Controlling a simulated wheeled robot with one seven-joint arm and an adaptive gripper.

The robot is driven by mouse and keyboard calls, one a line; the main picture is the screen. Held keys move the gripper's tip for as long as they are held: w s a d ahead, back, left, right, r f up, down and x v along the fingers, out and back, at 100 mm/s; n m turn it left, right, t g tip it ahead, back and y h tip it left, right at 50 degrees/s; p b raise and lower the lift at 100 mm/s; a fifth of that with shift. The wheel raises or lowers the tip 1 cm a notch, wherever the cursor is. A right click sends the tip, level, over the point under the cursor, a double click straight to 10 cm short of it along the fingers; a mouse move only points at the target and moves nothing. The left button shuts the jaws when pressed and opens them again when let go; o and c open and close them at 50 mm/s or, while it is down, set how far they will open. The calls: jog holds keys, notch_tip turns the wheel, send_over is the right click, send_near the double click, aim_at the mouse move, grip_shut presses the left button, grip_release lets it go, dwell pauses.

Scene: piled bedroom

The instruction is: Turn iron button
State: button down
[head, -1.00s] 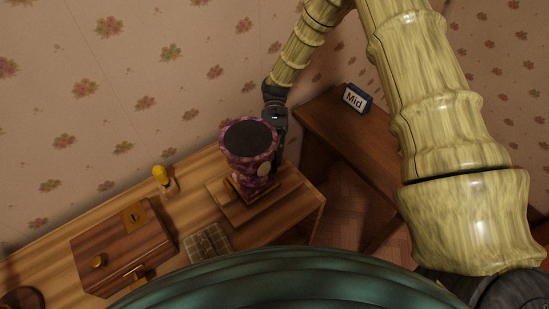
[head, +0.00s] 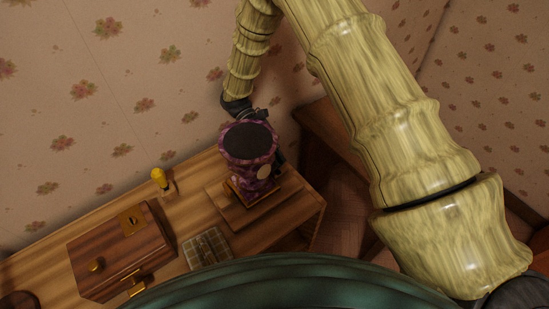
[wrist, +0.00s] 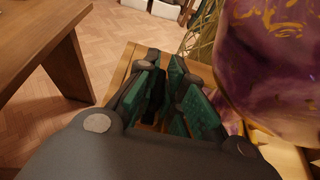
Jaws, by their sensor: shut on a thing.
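A purple patterned vessel (head: 240,170) with a dark round top stands on a wooden base (head: 225,205) at the table's right end. My gripper (head: 278,165) is behind and right of the vessel, partly hidden by it. In the wrist view, the green pads of my gripper (wrist: 168,98) are close together, with a dark narrow thing between them that I cannot identify. The purple vessel (wrist: 270,65) is close beside the pads on the right. I cannot make out which part is the iron button. A wooden box (head: 120,255) with a brass knob sits at the left.
A small yellow-topped thing (head: 159,178) stands between box and vessel. A plaid item (head: 208,248) lies on the wooden table (head: 190,212). A lower brown table (head: 330,130) is behind on the right. The floral wall (head: 120,90) is close behind. Bare floor (wrist: 70,75) shows in the wrist view.

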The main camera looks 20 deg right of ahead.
dwell(0.4)
jog(key=c, duration=1.5)
grip_release()
